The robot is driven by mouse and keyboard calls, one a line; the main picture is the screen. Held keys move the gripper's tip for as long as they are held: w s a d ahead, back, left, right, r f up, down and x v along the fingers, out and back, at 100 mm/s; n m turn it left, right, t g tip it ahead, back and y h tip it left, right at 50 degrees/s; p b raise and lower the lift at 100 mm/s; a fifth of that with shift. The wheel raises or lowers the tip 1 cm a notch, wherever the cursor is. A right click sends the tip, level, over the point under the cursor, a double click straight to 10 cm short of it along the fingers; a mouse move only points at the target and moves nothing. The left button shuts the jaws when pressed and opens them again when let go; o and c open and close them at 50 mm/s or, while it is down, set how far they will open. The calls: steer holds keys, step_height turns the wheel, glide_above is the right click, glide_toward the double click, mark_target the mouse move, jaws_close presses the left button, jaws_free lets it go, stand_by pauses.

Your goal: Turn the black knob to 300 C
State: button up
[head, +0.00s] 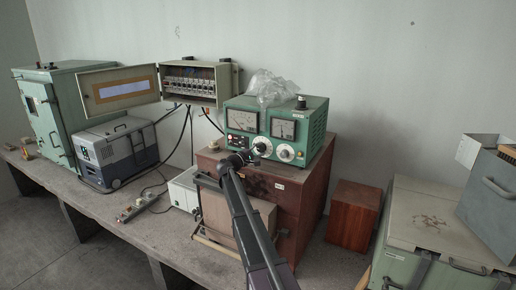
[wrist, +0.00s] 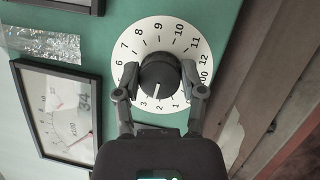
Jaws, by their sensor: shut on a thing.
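The black knob (wrist: 160,76) sits at the centre of a white round dial (wrist: 157,30) on the green panel. The dial carries printed numbers, with 1, 2 and 3 below the knob in the wrist view. A white line on the knob points down in that view, roughly toward the 2. My gripper (wrist: 160,90) is shut on the knob, one finger on each side. Its fingers hide parts of the dial's lower edge. In the head view my gripper (head: 247,156) is at the front of the green instrument (head: 312,133). No 300 C mark is readable.
A meter (wrist: 62,112) is left of the dial in the wrist view. The instrument stands on a reddish-brown box (head: 290,205); crumpled clear plastic (head: 268,88) lies on top. An open fuse box (head: 228,85) is behind left.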

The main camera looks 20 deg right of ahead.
steer(key=shift+w+r+m+g+y+p, duration=0.15)
steer(key=shift+m+g+y+p, duration=0.25)
steer(key=shift+m, duration=0.7)
steer(key=o, duration=1.1)
steer(key=shift+d, duration=0.1)
steer(key=shift+o, duration=0.2)
steer(key=shift+f, duration=0.2)
steer(key=shift+s, duration=0.2)
